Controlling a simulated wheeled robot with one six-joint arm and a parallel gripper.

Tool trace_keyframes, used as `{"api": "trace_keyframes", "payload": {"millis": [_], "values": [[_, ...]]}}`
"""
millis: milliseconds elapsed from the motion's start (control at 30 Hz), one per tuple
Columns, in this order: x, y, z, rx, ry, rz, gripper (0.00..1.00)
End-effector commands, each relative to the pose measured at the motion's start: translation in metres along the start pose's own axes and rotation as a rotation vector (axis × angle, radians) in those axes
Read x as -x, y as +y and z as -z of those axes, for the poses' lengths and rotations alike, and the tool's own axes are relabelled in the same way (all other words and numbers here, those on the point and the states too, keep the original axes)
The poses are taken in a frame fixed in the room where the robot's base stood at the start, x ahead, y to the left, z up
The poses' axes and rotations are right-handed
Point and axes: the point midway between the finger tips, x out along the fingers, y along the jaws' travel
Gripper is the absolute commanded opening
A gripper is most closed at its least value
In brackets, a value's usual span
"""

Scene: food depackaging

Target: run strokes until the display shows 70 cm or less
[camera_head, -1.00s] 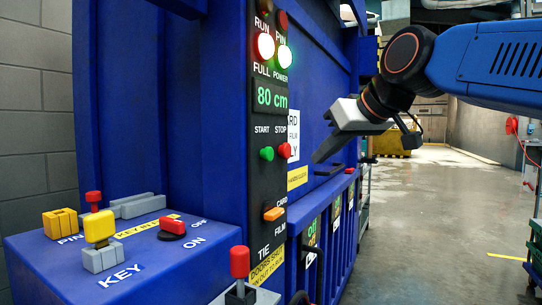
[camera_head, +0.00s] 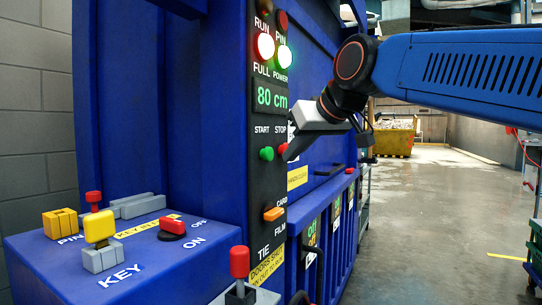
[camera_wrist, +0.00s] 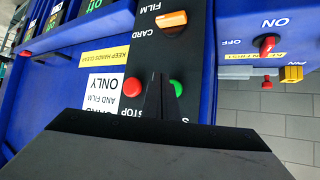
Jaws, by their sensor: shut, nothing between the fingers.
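In the wrist view the shut fingers (camera_wrist: 160,95) point at the panel between the red STOP button (camera_wrist: 132,87) and the green START button (camera_wrist: 176,88), overlapping the green one's edge. I cannot tell whether they touch anything.
A red lamp (camera_head: 265,46) and a greenish-white lamp (camera_head: 285,57) glow above the display. An orange CARD/FILM selector (camera_head: 274,214) sits lower. A blue box at the left front carries a yellow-topped key (camera_head: 99,228) and a red switch (camera_head: 172,226).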

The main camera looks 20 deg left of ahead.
Motion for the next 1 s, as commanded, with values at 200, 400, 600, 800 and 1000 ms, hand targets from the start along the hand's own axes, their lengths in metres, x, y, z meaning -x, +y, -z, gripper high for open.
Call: {"api": "trace_keyframes", "payload": {"millis": [200,400,600,800,1000], "values": [[-0.0092,-0.0070,0.0065,0.001,0.000,0.000,0.00],[-0.0108,-0.0079,0.0077,0.000,0.000,0.000,0.00],[-0.0108,-0.0078,0.0075,0.000,0.000,0.000,0.00],[-0.0108,-0.0078,0.0074,0.000,0.000,0.000,0.00],[-0.0108,-0.0078,0.0074,0.000,0.000,0.000,0.00]]}}
